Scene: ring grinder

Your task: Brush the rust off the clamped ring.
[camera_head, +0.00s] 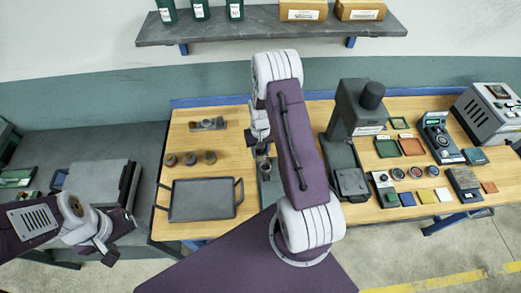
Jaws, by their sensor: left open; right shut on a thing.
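My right arm spans the middle of the view. Its gripper (261,140) is partly hidden behind my arm, above a grey stand (266,190) on the wooden bench. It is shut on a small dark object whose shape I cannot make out. A ring clamped in the stand cannot be told apart clearly, nor can its rust or any contact. Three small brownish, ring-like pieces (190,158) sit in a row to the left. My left gripper (107,249) is open and empty at the lower left, away from the bench.
A grey tray (203,215) with handles lies at the bench's front left. A small grey fixture (207,123) sits behind the row. A dark press-like machine (347,120) stands right of my arm. Coloured tiles and devices crowd the right side. A shelf (270,27) hangs above.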

